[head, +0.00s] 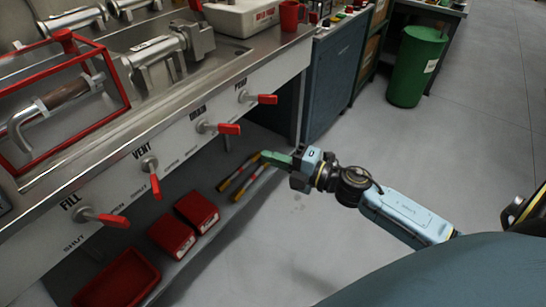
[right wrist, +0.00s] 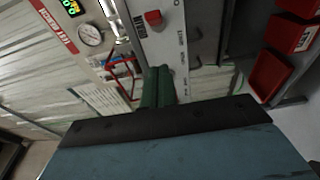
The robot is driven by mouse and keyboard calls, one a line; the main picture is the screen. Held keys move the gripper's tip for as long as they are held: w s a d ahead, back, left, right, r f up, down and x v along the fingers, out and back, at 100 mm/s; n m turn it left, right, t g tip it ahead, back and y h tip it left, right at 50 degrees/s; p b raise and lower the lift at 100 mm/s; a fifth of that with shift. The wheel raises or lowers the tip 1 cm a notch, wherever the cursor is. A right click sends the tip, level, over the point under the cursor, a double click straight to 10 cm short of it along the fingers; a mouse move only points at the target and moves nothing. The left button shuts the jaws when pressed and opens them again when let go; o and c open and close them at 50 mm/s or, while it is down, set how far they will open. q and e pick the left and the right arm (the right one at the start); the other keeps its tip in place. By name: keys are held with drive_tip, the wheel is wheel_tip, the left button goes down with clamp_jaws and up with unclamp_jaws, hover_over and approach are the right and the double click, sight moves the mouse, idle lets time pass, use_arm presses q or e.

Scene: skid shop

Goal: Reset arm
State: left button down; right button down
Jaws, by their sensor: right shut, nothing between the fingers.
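My right gripper (head: 272,158) has green fingers, and they are shut with nothing between them. In the head view it is in front of the bench's white valve panel, below and right of the red-handled valves, apart from them. Its green fingers (right wrist: 158,88) also show in the right wrist view, pointing toward the panel. My right arm reaches in from the right. My left gripper is not in the head view. The valve panel (head: 185,135) carries several red handles, including those at FILL (head: 105,218) and VENT (head: 155,185).
A red mug (head: 291,15) stands on the bench top. A green waste bin (head: 414,70) stands at the back right. The floor on the right is clear.

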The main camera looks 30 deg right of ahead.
idle(0.4)
